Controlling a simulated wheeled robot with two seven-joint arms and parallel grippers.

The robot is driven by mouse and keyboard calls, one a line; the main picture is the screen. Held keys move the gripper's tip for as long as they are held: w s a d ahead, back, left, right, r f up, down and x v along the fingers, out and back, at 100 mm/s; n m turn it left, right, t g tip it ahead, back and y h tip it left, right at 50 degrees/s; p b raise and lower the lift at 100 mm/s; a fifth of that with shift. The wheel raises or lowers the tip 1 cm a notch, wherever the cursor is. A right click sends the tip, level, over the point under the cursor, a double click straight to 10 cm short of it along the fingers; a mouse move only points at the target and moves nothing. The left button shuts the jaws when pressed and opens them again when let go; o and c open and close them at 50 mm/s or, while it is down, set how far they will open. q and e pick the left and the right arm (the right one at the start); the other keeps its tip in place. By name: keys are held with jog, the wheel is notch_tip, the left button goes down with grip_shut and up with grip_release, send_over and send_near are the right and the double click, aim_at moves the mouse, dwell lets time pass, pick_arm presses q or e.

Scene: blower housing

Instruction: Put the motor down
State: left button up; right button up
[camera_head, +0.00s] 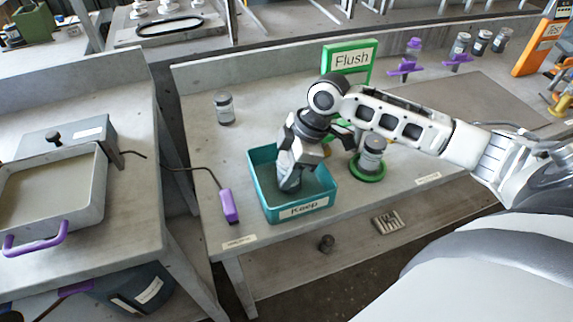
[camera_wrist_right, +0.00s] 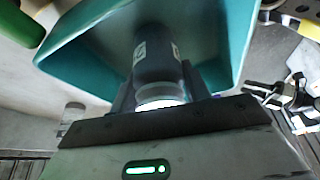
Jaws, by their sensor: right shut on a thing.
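My right gripper (camera_head: 290,182) reaches down into the teal bin labelled "Keep" (camera_head: 304,210). In the right wrist view the motor (camera_wrist_right: 156,58), a dark cylinder with a pale label and a bright silvery end, sits between the two fingers (camera_wrist_right: 157,92). The fingers are shut on it. The teal bin's wall (camera_wrist_right: 85,50) surrounds the motor in that view. Whether the motor touches the bin floor is unclear. In the head view the gripper mostly hides the motor. My left gripper is not in view.
A grey-capped jar (camera_head: 224,107) stands behind the bin. A similar cylinder (camera_head: 372,155) stands in a green ring (camera_head: 368,176) to its right. A purple handheld piece with a cable (camera_head: 229,206) lies left of the bin.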

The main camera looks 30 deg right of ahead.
jog(key=o, duration=1.2)
jog(key=v, duration=1.2)
